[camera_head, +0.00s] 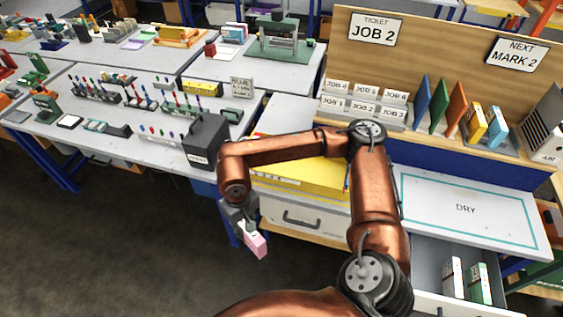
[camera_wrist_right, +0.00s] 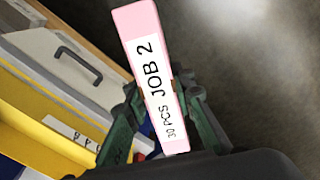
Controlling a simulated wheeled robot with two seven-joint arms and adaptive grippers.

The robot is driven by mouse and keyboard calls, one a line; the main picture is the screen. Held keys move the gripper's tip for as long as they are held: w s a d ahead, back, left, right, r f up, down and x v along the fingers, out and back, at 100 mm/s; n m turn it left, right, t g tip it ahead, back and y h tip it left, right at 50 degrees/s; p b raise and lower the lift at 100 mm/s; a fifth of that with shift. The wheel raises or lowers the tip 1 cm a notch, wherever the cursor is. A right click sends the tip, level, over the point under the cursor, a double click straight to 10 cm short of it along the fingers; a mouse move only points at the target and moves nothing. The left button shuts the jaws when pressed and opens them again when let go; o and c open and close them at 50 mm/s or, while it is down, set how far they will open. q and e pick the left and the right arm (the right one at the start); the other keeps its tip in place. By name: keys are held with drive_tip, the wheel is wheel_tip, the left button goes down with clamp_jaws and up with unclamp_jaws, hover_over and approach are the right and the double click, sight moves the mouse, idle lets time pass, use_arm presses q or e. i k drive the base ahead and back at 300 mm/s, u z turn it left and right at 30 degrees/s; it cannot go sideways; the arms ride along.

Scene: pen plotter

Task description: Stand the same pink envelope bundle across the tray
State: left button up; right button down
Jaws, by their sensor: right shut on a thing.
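My right gripper (camera_head: 248,230) hangs low beside the white drawer front and is shut on the pink envelope bundle (camera_head: 256,246). In the right wrist view the bundle (camera_wrist_right: 152,75) stands out from between the green fingers (camera_wrist_right: 165,135), tilted. Its white label reads "JOB 2" and "30 PCS". The bundle is in the air over the floor, apart from any surface. I cannot tell for sure which thing is the tray. A flat white area marked "DRY" (camera_head: 425,190) lies at the right. My left gripper is not in view.
A yellow flat unit (camera_head: 310,182) sits above a closed white drawer (camera_head: 285,208). An open drawer (camera_head: 425,255) at lower right holds two upright bundles (camera_head: 480,284). A dark box (camera_head: 206,138) stands at the table edge near my arm. The "DRY" area is clear.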

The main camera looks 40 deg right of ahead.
sight(279, 167)
drive_tip(key=z, duration=0.3)
drive_tip(key=i, duration=0.95)
drive_tip(key=z, duration=0.8)
drive_tip(key=i, duration=0.35)
drive_tip(key=z, duration=0.3)
